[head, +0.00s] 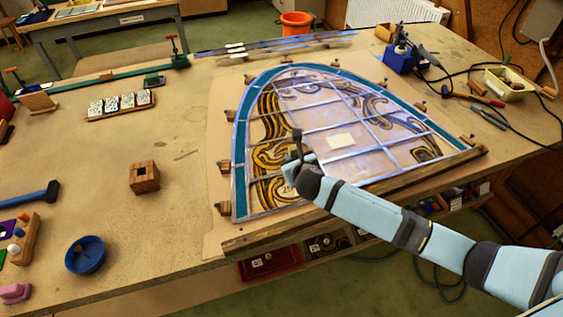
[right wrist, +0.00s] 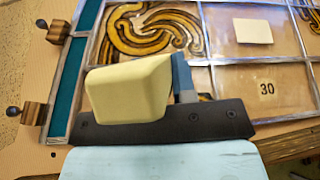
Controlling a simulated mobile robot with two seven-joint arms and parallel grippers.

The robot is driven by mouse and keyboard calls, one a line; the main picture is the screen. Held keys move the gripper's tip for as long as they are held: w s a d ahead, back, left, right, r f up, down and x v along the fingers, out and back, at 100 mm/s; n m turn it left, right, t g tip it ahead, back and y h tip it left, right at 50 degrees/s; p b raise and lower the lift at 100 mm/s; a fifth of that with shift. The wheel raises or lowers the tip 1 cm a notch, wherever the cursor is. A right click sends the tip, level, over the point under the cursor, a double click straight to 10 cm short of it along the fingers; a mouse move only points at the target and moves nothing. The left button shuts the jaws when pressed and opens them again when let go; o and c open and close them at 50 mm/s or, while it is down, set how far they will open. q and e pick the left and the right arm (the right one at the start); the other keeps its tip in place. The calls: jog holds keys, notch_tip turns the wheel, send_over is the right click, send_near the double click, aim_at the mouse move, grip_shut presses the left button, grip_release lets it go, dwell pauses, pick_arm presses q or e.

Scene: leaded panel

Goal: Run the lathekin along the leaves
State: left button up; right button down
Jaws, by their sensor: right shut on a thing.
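The arched leaded panel (head: 340,167) lies flat on a board on the bench. It has a teal border, grey lead lines and yellow-brown swirls. It also shows in the right wrist view (right wrist: 222,82). My right gripper (head: 297,158) is over the panel's lower left part. It is shut on a cream block with bevelled edges, which I take to be the lathekin (right wrist: 130,88). The block hides part of the jaws and of the panel behind it. I cannot tell whether it touches the leads. My left gripper is not in view.
Wooden stops (head: 224,167) with dark knobs stand around the panel. A wooden strip (head: 350,205) runs along its lower edge. A wooden block (head: 144,177), a blue bowl (head: 86,254) and a blue-handled tool (head: 35,196) are at left.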

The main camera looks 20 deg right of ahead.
jog(key=d, duration=0.8)
jog(key=shift+w+d+f, duration=0.15)
jog(key=shift+d, duration=0.05)
jog(key=shift+f, duration=0.35)
dwell(1.2)
jog(key=shift+a, duration=0.2)
jog(key=a, duration=2.3)
jog(key=shift+s+a, duration=0.35)
jog(key=shift+s, duration=0.1)
dwell(2.7)
